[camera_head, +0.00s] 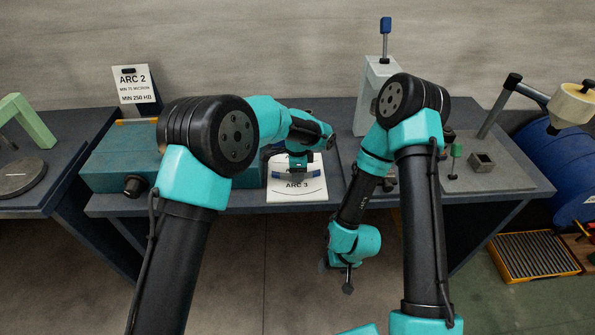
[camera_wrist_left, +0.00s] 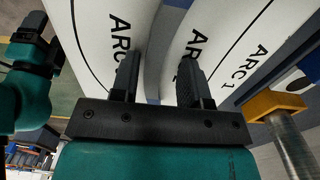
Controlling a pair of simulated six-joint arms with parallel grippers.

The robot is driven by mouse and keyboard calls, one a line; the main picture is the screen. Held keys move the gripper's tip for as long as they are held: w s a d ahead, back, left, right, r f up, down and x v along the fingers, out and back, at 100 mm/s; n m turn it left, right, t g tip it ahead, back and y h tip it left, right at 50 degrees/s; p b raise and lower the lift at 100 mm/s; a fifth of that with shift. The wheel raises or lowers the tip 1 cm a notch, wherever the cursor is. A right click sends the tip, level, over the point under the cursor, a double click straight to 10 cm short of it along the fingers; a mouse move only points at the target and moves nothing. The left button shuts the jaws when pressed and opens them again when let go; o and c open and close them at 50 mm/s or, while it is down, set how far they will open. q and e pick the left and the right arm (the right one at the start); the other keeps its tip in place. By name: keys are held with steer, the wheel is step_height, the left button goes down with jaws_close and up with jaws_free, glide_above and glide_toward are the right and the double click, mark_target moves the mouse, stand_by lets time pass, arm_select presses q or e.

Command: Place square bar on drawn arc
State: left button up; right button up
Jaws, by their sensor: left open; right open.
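A white sheet marked ARC 3 (camera_head: 297,186) lies at the front of the table. My left gripper (camera_head: 298,166) is over the sheet's rear part, pointing down. In the left wrist view my left gripper (camera_wrist_left: 158,82) is open, its two black fingers apart over white sheets (camera_wrist_left: 225,50) with dark drawn arcs and ARC labels. A grey curved band shows between the fingers; I cannot tell what it is. I cannot make out the square bar for certain. My right gripper (camera_head: 347,287) is open and hangs in front of the table edge, away from the sheet.
A teal box (camera_head: 112,165) stands left of the sheet, with an upright ARC 2 card (camera_head: 134,84) behind it. A grey machine (camera_head: 372,90) stands right of centre. A small grey square block (camera_head: 482,161) is at right. A yellow-framed slatted tray (camera_head: 535,257) lies on the floor.

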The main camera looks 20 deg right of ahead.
arm_select(q)
step_height(320, 180, up, 12)
stand_by(0.6)
stand_by(0.5)
